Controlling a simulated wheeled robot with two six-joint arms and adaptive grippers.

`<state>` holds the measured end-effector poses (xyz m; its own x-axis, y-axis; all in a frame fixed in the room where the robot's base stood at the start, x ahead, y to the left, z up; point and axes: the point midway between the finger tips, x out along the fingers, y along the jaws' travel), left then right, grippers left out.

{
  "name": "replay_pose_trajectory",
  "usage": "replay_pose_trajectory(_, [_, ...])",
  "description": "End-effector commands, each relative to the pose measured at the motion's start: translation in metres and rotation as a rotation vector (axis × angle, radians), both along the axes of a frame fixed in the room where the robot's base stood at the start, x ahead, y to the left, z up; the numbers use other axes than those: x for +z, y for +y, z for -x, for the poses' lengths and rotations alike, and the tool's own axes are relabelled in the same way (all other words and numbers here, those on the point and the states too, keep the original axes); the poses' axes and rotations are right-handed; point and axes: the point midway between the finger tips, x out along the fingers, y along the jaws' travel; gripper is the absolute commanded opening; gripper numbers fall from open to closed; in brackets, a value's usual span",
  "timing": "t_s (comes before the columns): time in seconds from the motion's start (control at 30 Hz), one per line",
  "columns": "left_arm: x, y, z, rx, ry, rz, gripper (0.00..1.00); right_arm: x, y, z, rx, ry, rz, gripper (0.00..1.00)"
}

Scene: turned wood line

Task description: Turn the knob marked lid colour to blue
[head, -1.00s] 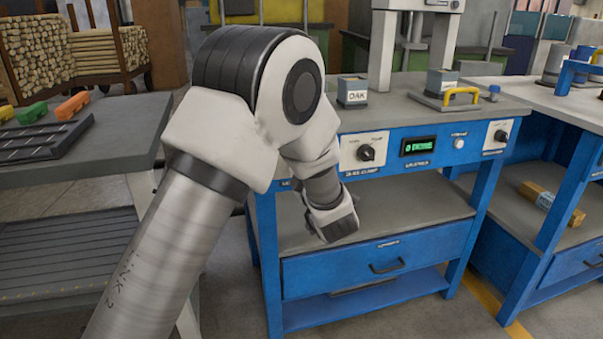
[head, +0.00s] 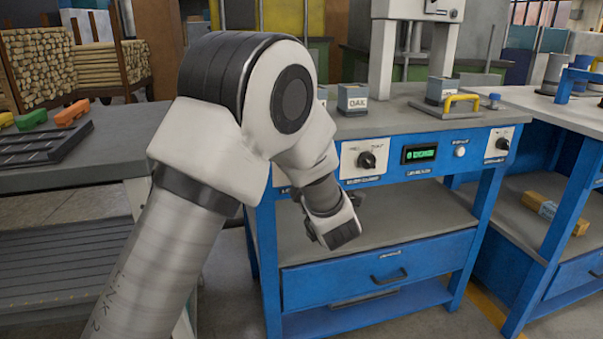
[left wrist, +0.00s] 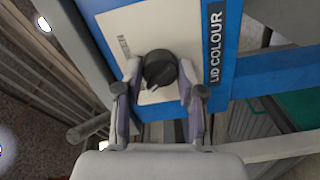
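The lid colour knob (left wrist: 160,69) is black and round, on a white plate (left wrist: 110,25) beside a dark "LID COLOUR" label (left wrist: 215,48) on a blue panel. Its white pointer mark faces the lower left of the left wrist view. My left gripper (left wrist: 160,78) has one finger on each side of the knob, with what look like narrow gaps; contact is not clear. In the head view my left arm hides this knob and the gripper fingers. My right gripper is in neither view.
The blue bench (head: 375,255) also carries another black knob (head: 367,160), a green-lit display (head: 419,153), a white button (head: 460,152) and a further knob (head: 502,143). A block marked OAK (head: 352,98) and a yellow handle (head: 461,101) are on top. A grey table (head: 60,180) stands at left.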

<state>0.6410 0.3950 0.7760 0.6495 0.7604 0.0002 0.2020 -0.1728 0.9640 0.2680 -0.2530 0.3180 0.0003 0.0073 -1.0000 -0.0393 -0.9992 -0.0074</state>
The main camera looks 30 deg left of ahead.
Motion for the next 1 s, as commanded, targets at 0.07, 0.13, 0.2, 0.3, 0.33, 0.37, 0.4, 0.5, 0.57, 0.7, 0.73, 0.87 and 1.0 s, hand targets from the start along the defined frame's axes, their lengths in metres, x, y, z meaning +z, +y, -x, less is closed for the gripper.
replay_pose_trajectory(0.07, [0.0, 0.0, 0.0, 0.0, 0.0, 0.0, 0.61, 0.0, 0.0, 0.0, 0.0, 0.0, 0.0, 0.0])
replay_pose_trajectory(0.13, [0.0, 0.0, 0.0, 0.0, 0.0, 0.0, 0.61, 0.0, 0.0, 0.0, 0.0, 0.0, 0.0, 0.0])
replay_pose_trajectory(0.2, [0.0, 0.0, 0.0, 0.0, 0.001, -0.001, 0.61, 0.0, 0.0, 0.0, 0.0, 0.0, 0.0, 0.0])
replay_pose_trajectory(0.3, [0.0, 0.0, 0.0, 0.0, 0.001, -0.001, 0.61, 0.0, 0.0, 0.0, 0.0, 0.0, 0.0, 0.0])
replay_pose_trajectory(0.33, [0.0, 0.0, 0.0, 0.0, 0.002, -0.001, 0.61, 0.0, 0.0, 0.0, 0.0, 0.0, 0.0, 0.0])
replay_pose_trajectory(0.37, [0.0, -0.002, 0.001, 0.0, 0.001, -0.002, 0.61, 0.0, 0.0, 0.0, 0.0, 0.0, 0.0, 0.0])
replay_pose_trajectory(0.4, [0.0, -0.004, 0.003, -0.002, 0.002, -0.002, 0.61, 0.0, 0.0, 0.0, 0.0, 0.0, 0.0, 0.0])
replay_pose_trajectory(0.5, [0.001, -0.016, 0.012, -0.003, 0.003, -0.006, 0.61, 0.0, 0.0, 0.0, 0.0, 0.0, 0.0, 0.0])
replay_pose_trajectory(0.57, [0.001, -0.025, 0.02, -0.003, 0.002, -0.007, 0.61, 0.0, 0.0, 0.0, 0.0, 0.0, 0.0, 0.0])
replay_pose_trajectory(0.7, [0.001, -0.046, 0.038, -0.003, 0.0, -0.006, 0.61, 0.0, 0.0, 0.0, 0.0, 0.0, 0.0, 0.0])
replay_pose_trajectory(0.73, [0.001, -0.05, 0.041, -0.003, 0.002, -0.007, 0.61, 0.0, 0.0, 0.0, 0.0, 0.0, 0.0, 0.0])
replay_pose_trajectory(0.87, [0.0, -0.057, 0.048, -0.001, 0.0, -0.002, 0.61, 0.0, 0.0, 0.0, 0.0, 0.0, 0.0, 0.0])
replay_pose_trajectory(1.0, [0.0, -0.057, 0.049, 0.0, 0.0, 0.0, 0.61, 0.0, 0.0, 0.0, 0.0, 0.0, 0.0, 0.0])
